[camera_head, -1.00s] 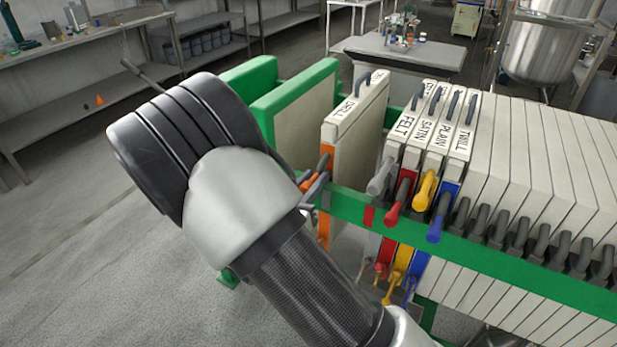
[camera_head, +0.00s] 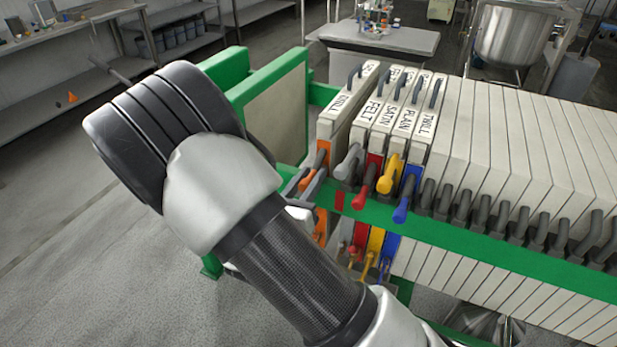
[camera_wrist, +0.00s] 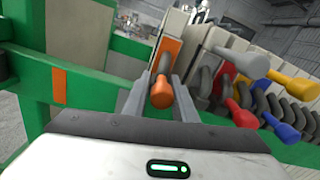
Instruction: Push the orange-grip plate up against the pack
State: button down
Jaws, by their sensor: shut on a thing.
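The orange-grip plate (camera_head: 338,118) is a pale slab in an orange-edged frame, standing upright on the green rack. Its top label is partly readable. My gripper (camera_head: 306,186) is shut on its orange grip, which shows between the two grey fingers in the wrist view (camera_wrist: 160,92). The pack (camera_head: 470,125) of pale plates stands to the right. Its nearest plate is FELT (camera_head: 368,125), with a grey grip.
SATIN, PLAIN and TWILL have red, yellow (camera_head: 391,172) and blue (camera_head: 406,197) grips jutting toward me. The green rail (camera_head: 460,238) runs along the front, with a red mark (camera_head: 339,200). A green end frame (camera_head: 262,75) stands left, with open space between it and the orange-grip plate.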

jog(key=shift+d, duration=0.15)
jog(key=c, duration=1.5)
grip_release()
jog(key=shift+c, duration=0.2)
jog(key=shift+s, duration=0.1)
jog(key=p+v, duration=0.1)
jog(key=v, duration=1.6)
jog(key=shift+a, duration=0.2)
jog(key=shift+s, duration=0.15)
